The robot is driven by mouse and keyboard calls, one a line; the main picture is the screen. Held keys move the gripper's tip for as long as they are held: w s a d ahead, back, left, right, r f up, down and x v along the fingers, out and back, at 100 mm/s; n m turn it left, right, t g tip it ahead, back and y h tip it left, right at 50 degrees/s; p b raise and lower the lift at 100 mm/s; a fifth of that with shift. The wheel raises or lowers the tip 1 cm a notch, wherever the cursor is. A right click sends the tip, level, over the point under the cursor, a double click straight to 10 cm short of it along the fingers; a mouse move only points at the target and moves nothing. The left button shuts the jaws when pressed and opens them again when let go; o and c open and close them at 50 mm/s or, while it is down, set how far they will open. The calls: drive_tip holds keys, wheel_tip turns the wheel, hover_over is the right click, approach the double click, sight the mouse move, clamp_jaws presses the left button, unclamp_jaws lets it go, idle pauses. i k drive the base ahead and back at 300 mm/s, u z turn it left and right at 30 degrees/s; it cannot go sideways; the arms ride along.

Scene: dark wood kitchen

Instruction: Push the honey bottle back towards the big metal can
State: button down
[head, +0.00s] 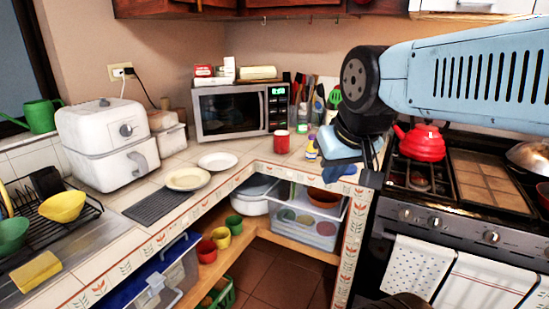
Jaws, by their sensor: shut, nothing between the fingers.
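My gripper (345,165) hangs over the front right end of the tiled counter, left of the stove. A small yellowish bottle (311,150), which may be the honey bottle, stands upright on the counter just left of my gripper. They look close, but I cannot tell whether they touch. I cannot make out the big metal can for certain; the counter behind my gripper, where utensils (334,97) stand, is partly hidden by my arm.
A red kettle (420,142) is on the stove (440,215) to the right. Two plates (188,179) lie further left. The counter's front edge is close to my gripper.

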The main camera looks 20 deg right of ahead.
sight(311, 153)
drive_tip(key=z, duration=0.9)
drive_tip(key=i, duration=0.15)
drive_tip(key=u, duration=2.7)
drive_tip(key=k, duration=0.85)
drive_tip(key=z, duration=1.65)
drive_tip(key=i, duration=0.95)
drive_tip(key=z, duration=0.1)
